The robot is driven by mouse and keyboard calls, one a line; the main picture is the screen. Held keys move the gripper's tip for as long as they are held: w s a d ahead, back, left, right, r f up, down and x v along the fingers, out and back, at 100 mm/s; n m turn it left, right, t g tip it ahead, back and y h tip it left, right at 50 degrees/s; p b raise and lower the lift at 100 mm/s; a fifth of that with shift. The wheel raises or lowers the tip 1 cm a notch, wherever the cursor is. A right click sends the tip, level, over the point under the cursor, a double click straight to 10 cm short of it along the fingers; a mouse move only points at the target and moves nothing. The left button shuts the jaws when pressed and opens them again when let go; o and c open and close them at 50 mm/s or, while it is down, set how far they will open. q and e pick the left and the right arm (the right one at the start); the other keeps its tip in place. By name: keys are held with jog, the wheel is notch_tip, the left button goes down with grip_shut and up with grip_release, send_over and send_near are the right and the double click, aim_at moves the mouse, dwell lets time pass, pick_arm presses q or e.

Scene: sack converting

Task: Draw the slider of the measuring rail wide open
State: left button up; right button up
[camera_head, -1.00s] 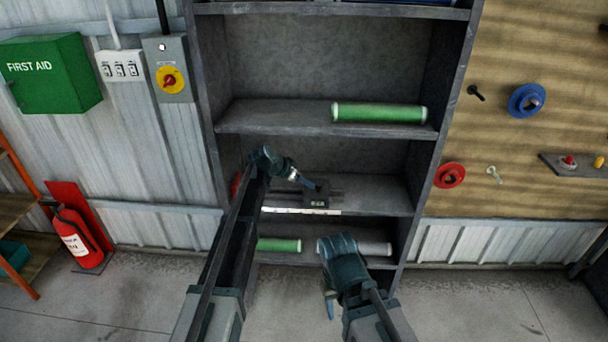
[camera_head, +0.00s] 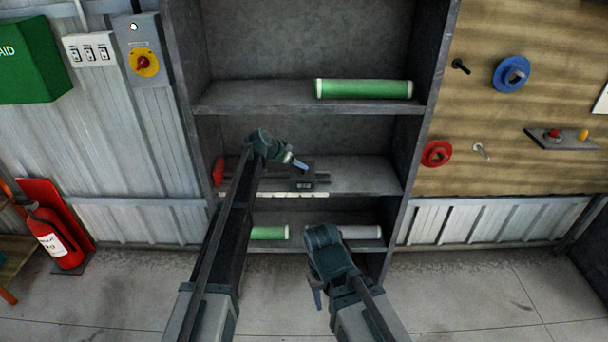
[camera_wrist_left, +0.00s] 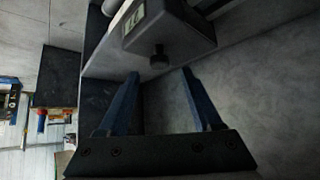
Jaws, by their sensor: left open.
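The measuring rail (camera_head: 322,178) lies along the middle shelf. Its dark slider (camera_head: 303,185), a block with a small display, sits on it; in the left wrist view the slider (camera_wrist_left: 185,30) shows a pale display and a round dark knob (camera_wrist_left: 160,57) on its near face. My left gripper (camera_head: 301,166) is at the slider in the head view. In the left wrist view its two blue fingers (camera_wrist_left: 157,74) are apart, with the knob between and just beyond their tips, not clasped. My right gripper (camera_head: 318,299) hangs low in front of the shelf unit; its jaw gap is hidden.
A green roll (camera_head: 364,89) lies on the shelf above. Another green roll (camera_head: 270,232) and a grey roll (camera_head: 360,232) lie below. A red object (camera_head: 218,172) stands at the middle shelf's left end. Grey uprights (camera_head: 404,165) bound the shelf. The floor in front is clear.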

aim_at(302, 172)
pick_arm(q)
jog(key=b+x, duration=0.2)
jog(key=x, duration=0.3)
jog(key=shift+w+d+f+b, duration=0.1)
jog(key=shift+f+b, duration=0.1)
jog(key=shift+b, duration=0.15)
pick_arm(e)
notch_tip(302, 172, down, 4)
jog(key=shift+r, duration=0.1)
pick_arm(q)
grip_shut()
dwell(0.7)
